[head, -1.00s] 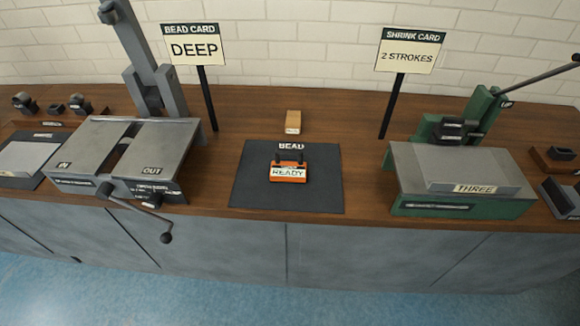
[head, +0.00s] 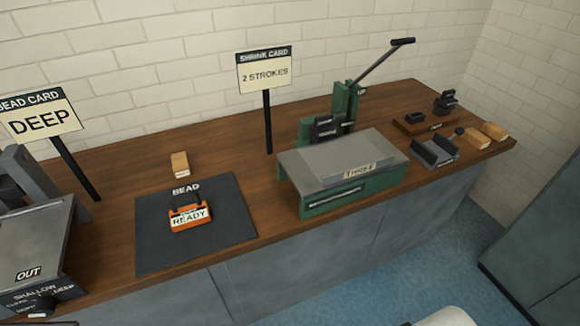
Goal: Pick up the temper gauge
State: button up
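A small orange device with a READY display and dark upright parts (head: 190,214) sits on a black mat (head: 150,255) marked BEAD in the head view. It may be the temper gauge, but no label on it says so. My gripper is not in view. Nothing is seen touching the orange device.
A small wooden block (head: 180,165) lies behind the mat. A green press (head: 340,185) marked THREE with a raised lever stands right. Wooden blocks (head: 494,131) and a grey channel-shaped piece (head: 434,152) sit at the right end. A grey machine (head: 30,240) marked OUT is left.

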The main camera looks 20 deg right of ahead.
aim_at(187, 216)
jog(key=u, duration=0.75)
jog(key=i+l+u, duration=0.1)
jog(key=l+u, duration=0.2)
jog(key=u, duration=0.2)
jog(key=l+u, duration=0.35)
jog(key=u, duration=0.15)
jog(key=l+u, duration=0.35)
jog(key=u, duration=0.15)
